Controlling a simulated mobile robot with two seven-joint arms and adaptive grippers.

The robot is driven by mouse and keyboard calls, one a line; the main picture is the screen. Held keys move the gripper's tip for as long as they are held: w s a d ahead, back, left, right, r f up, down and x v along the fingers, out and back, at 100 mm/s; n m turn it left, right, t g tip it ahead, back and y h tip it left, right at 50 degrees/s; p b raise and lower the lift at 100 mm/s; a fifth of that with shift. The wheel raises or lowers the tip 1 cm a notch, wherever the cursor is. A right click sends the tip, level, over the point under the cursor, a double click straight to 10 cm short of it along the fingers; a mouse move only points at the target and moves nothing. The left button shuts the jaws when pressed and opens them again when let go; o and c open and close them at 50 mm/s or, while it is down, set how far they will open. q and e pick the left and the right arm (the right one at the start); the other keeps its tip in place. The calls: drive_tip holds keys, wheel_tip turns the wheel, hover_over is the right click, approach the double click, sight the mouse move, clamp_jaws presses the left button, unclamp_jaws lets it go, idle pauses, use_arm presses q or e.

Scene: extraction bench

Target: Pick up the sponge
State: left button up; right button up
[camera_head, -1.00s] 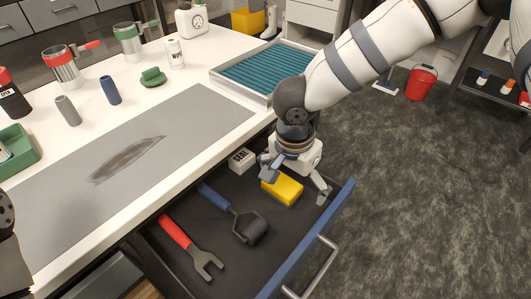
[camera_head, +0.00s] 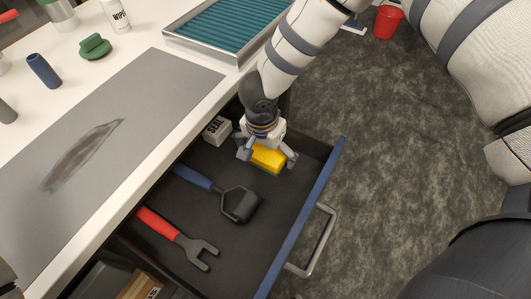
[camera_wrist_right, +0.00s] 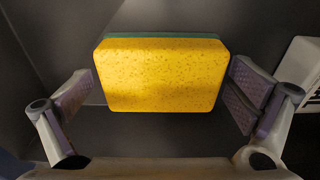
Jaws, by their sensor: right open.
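The yellow sponge (camera_head: 268,157) with a green layer lies in the open drawer (camera_head: 232,243), near its back right corner. It also shows in the right wrist view (camera_wrist_right: 162,76), its yellow face toward the camera. My right gripper (camera_head: 266,160) is over the sponge with one finger on each side. In the right wrist view my right gripper (camera_wrist_right: 160,98) is open, with gaps between both finger pads and the sponge's ends. Its left gap looks a little wider than its right one.
The drawer's blue front (camera_head: 305,215) stands to the right. A teal ribbed tray (camera_head: 228,25) sits on the bench above.

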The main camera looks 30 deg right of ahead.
sight(267, 149)
drive_tip(key=shift+c, duration=0.2)
drive_tip(key=c, duration=0.9)
drive_tip(key=shift+c, duration=0.2)
drive_tip(key=shift+r, duration=0.1)
drive_tip(key=shift+w+r, duration=0.1)
drive_tip(key=shift+r, duration=0.2)
wheel_tip(267, 149, up, 3)
drive_tip(key=shift+p, duration=0.35)
drive_tip(key=s+r, duration=0.1)
drive_tip(key=s+r+p, duration=0.1)
drive_tip(key=r, duration=0.1)
drive_tip(key=s+r, duration=0.1)
drive_tip(key=r, duration=0.1)
drive_tip(key=shift+s+d+r+p, duration=0.1)
drive_tip(key=shift+s+d+p, duration=0.15)
drive_tip(key=shift+s+p, duration=0.1)
use_arm(q)
drive_tip(key=w+r+t+p, duration=0.1)
drive_tip(key=w+r+p, duration=0.1)
drive_tip(key=w+r, duration=0.3)
drive_tip(key=shift+t, duration=0.4)
use_arm(e)
drive_tip(key=s+d+r, duration=0.1)
drive_tip(key=s+r, duration=0.3)
drive_tip(key=s, duration=0.6)
drive_tip(key=shift+s+d, duration=0.15)
drive_tip(key=shift+d, duration=0.1)
